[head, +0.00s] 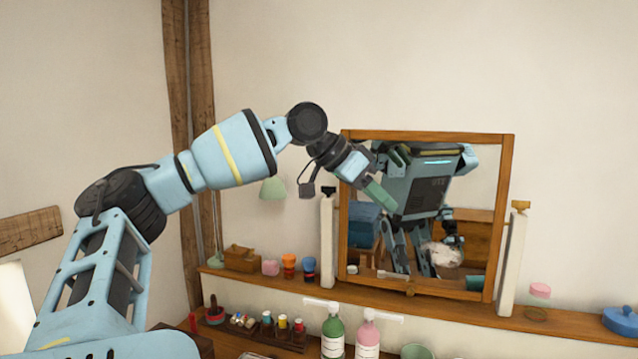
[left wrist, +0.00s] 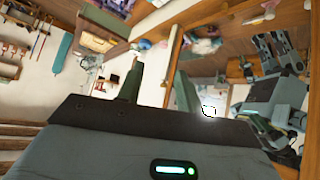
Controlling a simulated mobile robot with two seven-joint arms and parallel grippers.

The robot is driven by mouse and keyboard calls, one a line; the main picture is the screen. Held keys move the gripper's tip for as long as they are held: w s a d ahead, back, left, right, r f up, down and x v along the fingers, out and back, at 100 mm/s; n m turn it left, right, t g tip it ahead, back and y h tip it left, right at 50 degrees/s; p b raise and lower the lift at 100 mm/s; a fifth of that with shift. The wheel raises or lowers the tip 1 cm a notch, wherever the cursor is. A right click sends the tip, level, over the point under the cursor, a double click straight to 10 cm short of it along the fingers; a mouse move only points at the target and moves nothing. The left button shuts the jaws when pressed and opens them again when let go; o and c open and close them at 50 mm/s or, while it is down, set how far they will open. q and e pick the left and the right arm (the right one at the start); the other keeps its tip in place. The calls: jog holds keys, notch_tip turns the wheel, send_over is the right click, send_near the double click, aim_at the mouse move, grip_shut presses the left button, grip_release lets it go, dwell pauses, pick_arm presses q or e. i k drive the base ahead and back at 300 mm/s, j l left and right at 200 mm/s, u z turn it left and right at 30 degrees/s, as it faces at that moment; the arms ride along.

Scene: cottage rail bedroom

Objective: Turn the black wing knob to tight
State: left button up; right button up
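The black wing knob (head: 328,191) sits on top of the white post (head: 327,245) left of the mirror (head: 426,135). The mirror has a wooden frame. My left gripper (head: 381,196) is to the right of the knob in the head view, over the mirror's upper left, apart from the knob. In the left wrist view its two green fingers (left wrist: 157,90) stand apart with nothing held between them. I cannot make out the knob in the left wrist view. My right gripper is not directly in view.
A brass-coloured knob (head: 520,206) tops the right post (head: 513,262). The wooden shelf (head: 455,307) carries a small wooden box (head: 241,259), orange jar (head: 289,265) and blue lidded dish (head: 621,320). Green (head: 333,335) and pink (head: 368,338) pump bottles stand below. The mirror reflects my body.

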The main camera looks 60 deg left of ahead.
aim_at(328, 190)
jog(key=i+j, duration=0.1)
jog(key=j, duration=1.7)
